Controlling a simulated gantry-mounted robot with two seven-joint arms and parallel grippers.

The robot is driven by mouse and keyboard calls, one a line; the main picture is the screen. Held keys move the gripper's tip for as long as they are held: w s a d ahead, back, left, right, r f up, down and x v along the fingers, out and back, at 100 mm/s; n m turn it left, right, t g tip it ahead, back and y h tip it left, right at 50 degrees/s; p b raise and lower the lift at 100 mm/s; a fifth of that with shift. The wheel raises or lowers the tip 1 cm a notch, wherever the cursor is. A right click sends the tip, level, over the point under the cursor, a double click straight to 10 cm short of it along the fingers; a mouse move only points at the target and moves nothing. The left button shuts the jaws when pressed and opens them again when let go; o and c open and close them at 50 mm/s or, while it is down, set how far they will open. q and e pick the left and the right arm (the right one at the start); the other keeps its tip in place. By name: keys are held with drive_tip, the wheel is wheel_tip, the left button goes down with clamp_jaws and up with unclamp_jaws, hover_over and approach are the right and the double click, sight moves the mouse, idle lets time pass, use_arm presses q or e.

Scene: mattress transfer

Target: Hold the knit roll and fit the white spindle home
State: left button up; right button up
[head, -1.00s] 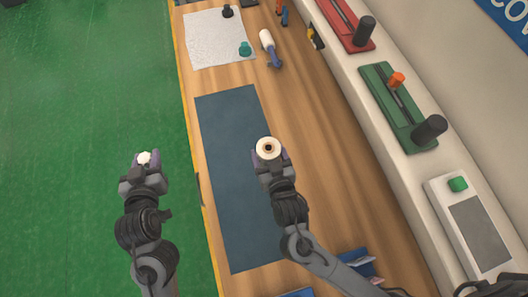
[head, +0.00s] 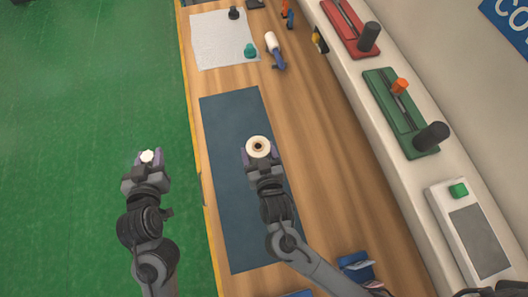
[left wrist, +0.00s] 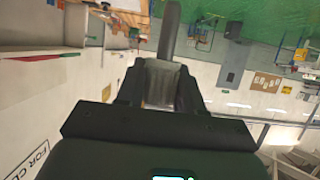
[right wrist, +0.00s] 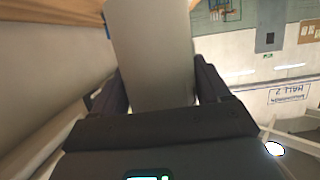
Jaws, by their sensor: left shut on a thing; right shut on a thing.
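My left gripper (head: 147,162) is shut on the white spindle (head: 147,156), seen nearly end-on as a small white tip over the green floor, left of the bench. In the left wrist view the spindle (left wrist: 164,82) is a grey-looking piece between the fingers, with a thinner dark shaft beyond. My right gripper (head: 260,160) is shut on the knit roll (head: 258,146), a cream ring with a dark centre hole, above the blue mat. The roll fills the space between the fingers in the right wrist view (right wrist: 150,55). The spindle and roll are well apart.
The blue mat (head: 225,120) lies on the wooden bench (head: 310,170). A white sheet (head: 222,42), a teal knob (head: 250,50) and a white-and-blue tool (head: 274,50) are at the far end. Red (head: 345,22) and green (head: 395,110) lever units line the right ledge.

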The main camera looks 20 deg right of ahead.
use_arm(q)
drive_tip(key=shift+r, duration=0.2)
drive_tip(key=shift+f, duration=0.1)
use_arm(e)
drive_tip(key=w+a, duration=0.4)
drive_tip(key=a, duration=0.2)
drive_tip(key=shift+a, duration=0.35)
drive_tip(key=shift+r, duration=0.1)
idle(0.6)
